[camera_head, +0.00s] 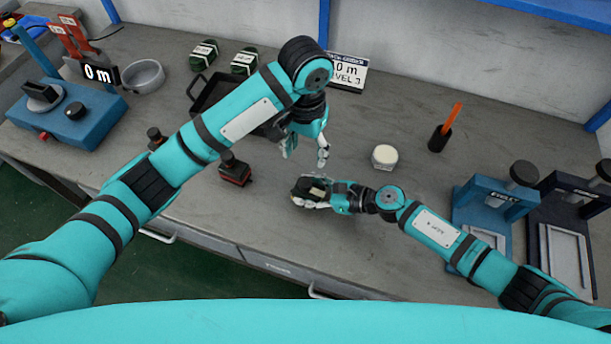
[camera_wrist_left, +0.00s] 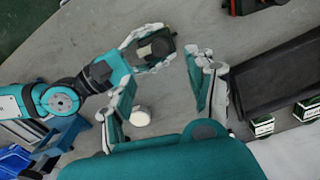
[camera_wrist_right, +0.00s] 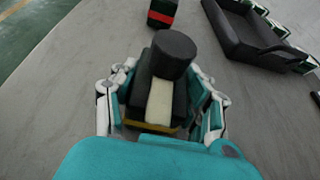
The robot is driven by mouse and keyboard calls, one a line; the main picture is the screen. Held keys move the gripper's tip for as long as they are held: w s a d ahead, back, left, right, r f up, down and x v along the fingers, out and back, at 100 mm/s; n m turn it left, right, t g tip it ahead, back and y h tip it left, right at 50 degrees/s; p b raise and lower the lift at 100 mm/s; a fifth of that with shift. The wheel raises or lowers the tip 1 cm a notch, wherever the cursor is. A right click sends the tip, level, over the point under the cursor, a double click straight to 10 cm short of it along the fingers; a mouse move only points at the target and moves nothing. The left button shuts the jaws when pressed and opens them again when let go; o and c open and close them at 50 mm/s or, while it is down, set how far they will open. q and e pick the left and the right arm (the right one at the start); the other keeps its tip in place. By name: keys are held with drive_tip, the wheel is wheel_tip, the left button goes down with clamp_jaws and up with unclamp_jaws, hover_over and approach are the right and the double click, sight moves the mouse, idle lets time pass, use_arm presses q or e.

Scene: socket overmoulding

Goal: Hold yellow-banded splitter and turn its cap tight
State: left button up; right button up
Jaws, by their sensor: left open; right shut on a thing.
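The yellow-banded splitter (camera_wrist_right: 160,100) is a dark body with a cream strip, a yellow band near its lower edge and a dark round cap (camera_wrist_right: 175,54) at its far end. My right gripper (camera_wrist_right: 160,103) is shut on its sides. In the head view the splitter (camera_head: 308,187) is held near the table's front middle; fingers partly cover it. My left gripper (camera_head: 305,155) is open, pointing down, above and behind the splitter. In the left wrist view the splitter (camera_wrist_left: 155,47) lies just beyond the open left fingers, apart from them.
A red-banded dark part (camera_head: 235,172) stands left of the splitter. A black tray (camera_head: 203,103) lies behind the left arm. A white-topped jar (camera_head: 384,157) and a black holder with an orange tool (camera_head: 439,139) stand right. Blue (camera_head: 490,200) and black presses fill the right end.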

sight(306, 181)
use_arm(q)
drive_tip(key=shift+n, duration=0.4)
wheel_tip(306, 181, down, 12)
drive_tip(key=shift+f, duration=0.1)
clamp_jaws()
drive_tip(key=shift+m, duration=0.3)
idle(0.4)
